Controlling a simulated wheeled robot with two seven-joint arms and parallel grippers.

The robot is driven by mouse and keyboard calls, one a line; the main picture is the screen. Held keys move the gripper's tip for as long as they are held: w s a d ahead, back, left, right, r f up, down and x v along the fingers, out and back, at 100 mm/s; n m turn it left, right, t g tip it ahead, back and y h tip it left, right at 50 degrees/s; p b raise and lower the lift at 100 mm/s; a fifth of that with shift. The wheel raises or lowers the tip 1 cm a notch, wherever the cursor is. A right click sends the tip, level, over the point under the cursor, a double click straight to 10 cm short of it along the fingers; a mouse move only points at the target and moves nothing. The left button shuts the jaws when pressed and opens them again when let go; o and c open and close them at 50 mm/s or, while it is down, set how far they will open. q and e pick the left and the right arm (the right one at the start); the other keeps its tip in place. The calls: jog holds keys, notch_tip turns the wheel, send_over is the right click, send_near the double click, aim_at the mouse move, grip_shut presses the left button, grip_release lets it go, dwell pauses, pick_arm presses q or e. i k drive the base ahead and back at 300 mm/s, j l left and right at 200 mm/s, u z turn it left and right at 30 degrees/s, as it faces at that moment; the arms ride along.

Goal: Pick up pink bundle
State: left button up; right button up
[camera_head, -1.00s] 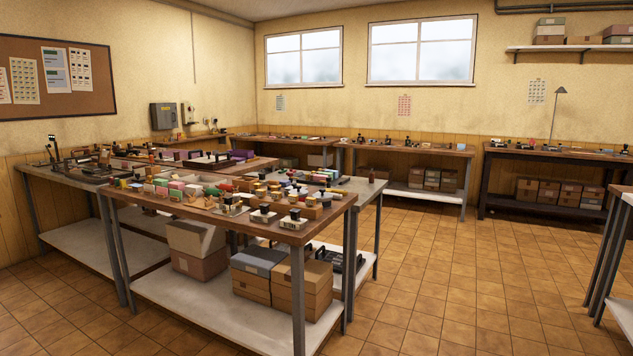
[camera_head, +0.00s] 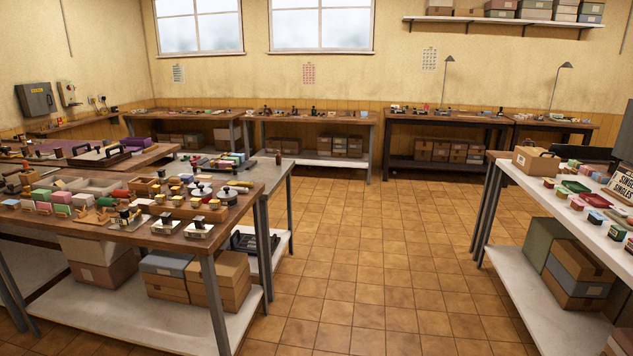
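I cannot tell for sure which thing is the pink bundle. Small pink pieces show in several places. A pink block (camera_head: 82,199) stands among green and cream blocks on the near left table (camera_head: 252,209). A small pink item (camera_head: 577,204) lies on the white-topped table (camera_head: 529,183) at the right. Both are too small to make out in detail. Neither of my grippers is in view.
Open tiled floor (camera_head: 390,270) lies between the left and right tables. Benches (camera_head: 310,119) line the back wall. Cardboard boxes (camera_head: 217,283) fill part of the left table's lower shelf.

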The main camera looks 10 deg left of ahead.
aim_at(220, 164)
jog(key=i+l, duration=0.1)
jog(key=i, duration=5.95)
jog(key=i+u, duration=0.45)
jog(key=i, duration=0.9)
jog(key=i+u, duration=0.2)
jog(key=u, duration=0.2)
jog(key=i+u, duration=0.2)
jog(key=u, duration=0.2)
jog(key=i+l+u, duration=0.1)
jog(key=i+u, duration=0.15)
jog(key=u, duration=0.15)
jog(key=i+l+u, duration=0.1)
jog(key=u, duration=0.35)
jog(key=i+l, duration=0.05)
